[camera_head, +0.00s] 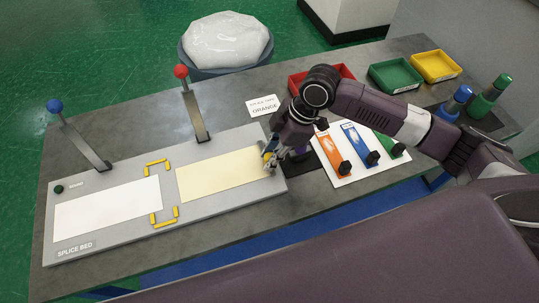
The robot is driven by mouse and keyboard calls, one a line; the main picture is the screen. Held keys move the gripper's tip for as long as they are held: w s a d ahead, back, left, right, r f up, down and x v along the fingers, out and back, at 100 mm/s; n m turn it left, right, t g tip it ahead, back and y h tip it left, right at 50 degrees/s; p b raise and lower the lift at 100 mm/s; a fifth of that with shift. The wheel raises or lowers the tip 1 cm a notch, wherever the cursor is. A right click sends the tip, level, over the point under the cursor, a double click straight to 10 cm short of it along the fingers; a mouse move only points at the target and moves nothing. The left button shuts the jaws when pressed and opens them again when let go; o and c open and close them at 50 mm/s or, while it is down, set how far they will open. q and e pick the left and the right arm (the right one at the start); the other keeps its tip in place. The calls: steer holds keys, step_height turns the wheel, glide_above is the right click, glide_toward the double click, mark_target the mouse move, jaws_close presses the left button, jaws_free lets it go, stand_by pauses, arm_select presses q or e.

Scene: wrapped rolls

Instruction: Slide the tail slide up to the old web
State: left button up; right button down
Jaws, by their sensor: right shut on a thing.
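The splice bed (62,247) is a grey board along the table's left half. A white sheet (105,210), which looks like the old web, lies flat on its left part. The cream tail slide (215,175) lies on its right part, with a grey gap between the two sheets. My right gripper (268,160) is at the slide's right end, shut on a small yellow knob there, which its fingers mostly hide. My left gripper is not in view.
Yellow corner brackets (157,165) mark the gap. Blue-knobbed (55,106) and red-knobbed (181,71) levers stand raised behind the bed. An "ORANGE" card (263,105), coloured strips on a white board (345,178), red, green (394,75) and yellow trays lie toward the right.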

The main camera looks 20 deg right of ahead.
steer(key=a+p, duration=0.3)
steer(key=a, duration=0.2)
steer(key=shift+s+a+r, duration=0.1)
steer(key=shift+r, duration=0.05)
steer(key=shift+a, duration=0.15)
steer(key=c, duration=2)
jaws_free()
steer(key=o, duration=0.3)
steer(key=shift+a, duration=0.1)
steer(key=shift+o, duration=0.2)
